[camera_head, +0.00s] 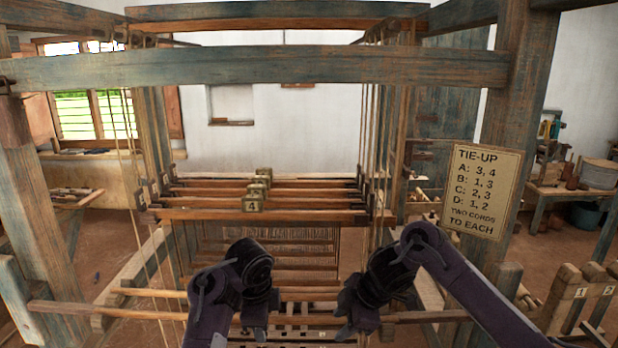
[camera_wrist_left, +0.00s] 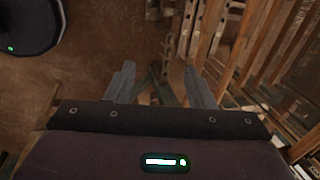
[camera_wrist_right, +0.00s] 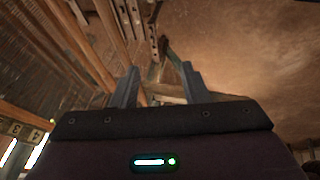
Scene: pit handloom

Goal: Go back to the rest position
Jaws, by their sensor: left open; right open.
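My right gripper (camera_head: 347,333) is low in the front middle of the head view, in front of the loom's lower bars. In the right wrist view its two fingers (camera_wrist_right: 158,80) stand apart with nothing between them. My left gripper (camera_head: 254,331) is low and left of it, beside the lower bars. In the left wrist view its fingers (camera_wrist_left: 156,82) are also apart and empty. The fingertips are hard to make out in the head view. The loom's numbered shafts (camera_head: 255,205) hang level behind both grippers.
A thick wooden beam (camera_head: 270,66) crosses above. A tie-up card (camera_head: 482,190) hangs on the right post. Thin cords (camera_head: 371,125) hang at both sides of the shafts. A numbered wooden rack (camera_head: 570,298) stands at lower right. A bench (camera_head: 570,192) stands at far right.

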